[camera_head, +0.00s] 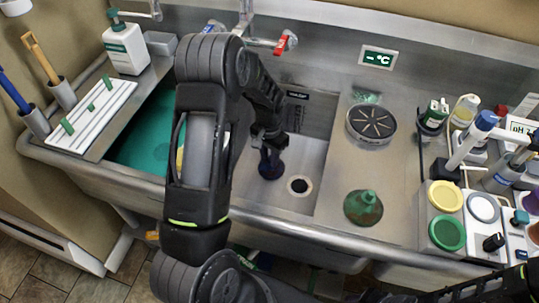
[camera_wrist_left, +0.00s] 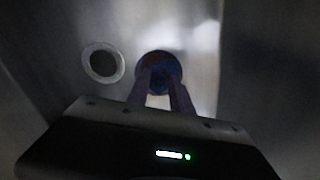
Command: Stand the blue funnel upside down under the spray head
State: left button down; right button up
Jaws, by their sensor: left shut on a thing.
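The blue funnel (camera_head: 271,165) is in the right sink basin, left of the drain hole, below my left gripper (camera_head: 269,142). In the left wrist view the funnel (camera_wrist_left: 161,75) shows between the two fingers of my left gripper (camera_wrist_left: 160,88), which is shut on it. Its outline is dark there, and I cannot tell which end is up or whether it touches the basin floor. I cannot clearly make out a spray head; my left arm covers part of the tap area. My right gripper is out of view.
A green funnel (camera_head: 363,208) stands wide end down on the steel counter, in front of a round spoked rinser (camera_head: 371,123). The drain hole (camera_head: 299,185) lies right of the blue funnel. A red-handled tap (camera_head: 284,43) is behind. Bottles and jars crowd the right.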

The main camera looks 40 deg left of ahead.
aim_at(265, 171)
pick_arm(q)
jog(key=shift+f+b, duration=0.35)
jog(key=shift+f, duration=0.45)
jog(key=shift+s+f, duration=0.2)
jog(key=shift+f, duration=0.1)
jog(key=shift+s+d+b, duration=0.1)
jog(key=shift+b, duration=0.2)
jog(key=shift+s+f, duration=0.1)
jog(key=shift+s, duration=0.45)
jog(key=shift+s+f, duration=0.1)
jog(key=shift+s, duration=0.05)
jog(key=c, duration=1.2)
grip_release()
jog(key=shift+a, duration=0.2)
jog(key=shift+c, duration=0.2)
jog(key=shift+o, duration=1.4)
jog(key=shift+w, duration=0.3)
